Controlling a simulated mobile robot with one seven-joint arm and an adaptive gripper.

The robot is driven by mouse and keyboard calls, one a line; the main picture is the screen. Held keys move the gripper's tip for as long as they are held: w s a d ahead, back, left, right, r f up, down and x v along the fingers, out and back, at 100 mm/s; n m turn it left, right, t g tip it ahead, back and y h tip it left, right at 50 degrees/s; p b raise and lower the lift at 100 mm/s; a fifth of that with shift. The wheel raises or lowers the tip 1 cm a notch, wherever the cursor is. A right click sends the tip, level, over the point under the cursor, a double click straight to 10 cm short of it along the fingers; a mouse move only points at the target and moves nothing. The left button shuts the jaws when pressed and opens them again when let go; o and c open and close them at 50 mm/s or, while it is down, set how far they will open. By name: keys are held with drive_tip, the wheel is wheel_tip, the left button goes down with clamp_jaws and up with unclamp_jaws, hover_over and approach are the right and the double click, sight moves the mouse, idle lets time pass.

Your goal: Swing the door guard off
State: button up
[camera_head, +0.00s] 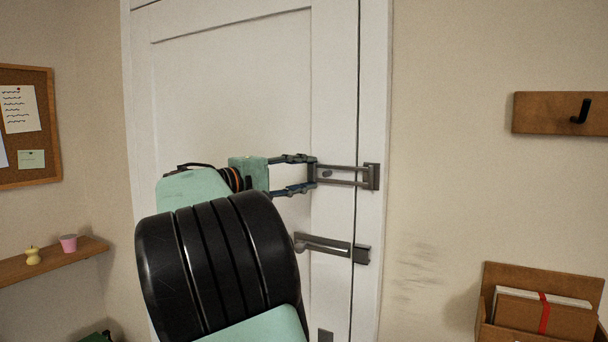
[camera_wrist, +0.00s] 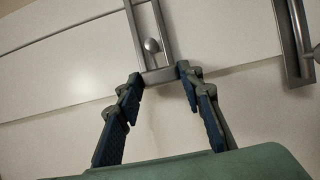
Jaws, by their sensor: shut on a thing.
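The door guard (camera_head: 345,183) is a grey metal loop with two rails. Its plate sits on the door frame at the right, and the loop reaches across the gap onto the white door (camera_head: 235,90). A small knob (camera_head: 327,173) stands between the rails and also shows in the wrist view (camera_wrist: 152,45). My gripper (camera_head: 314,174) reaches in from the left, its fingers shut on the free end of the loop. In the wrist view, the fingertips (camera_wrist: 159,75) are at both sides of the guard's end bar (camera_wrist: 158,76). The door looks closed.
A second grey metal fitting (camera_head: 325,245) crosses the door edge just below the guard. A wooden hook board (camera_head: 550,105) and a wooden letter holder (camera_head: 550,315) are on the right wall. A shelf (camera_head: 50,262) and a cork board (camera_head: 50,120) are at the left.

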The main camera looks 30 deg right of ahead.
clamp_jaws()
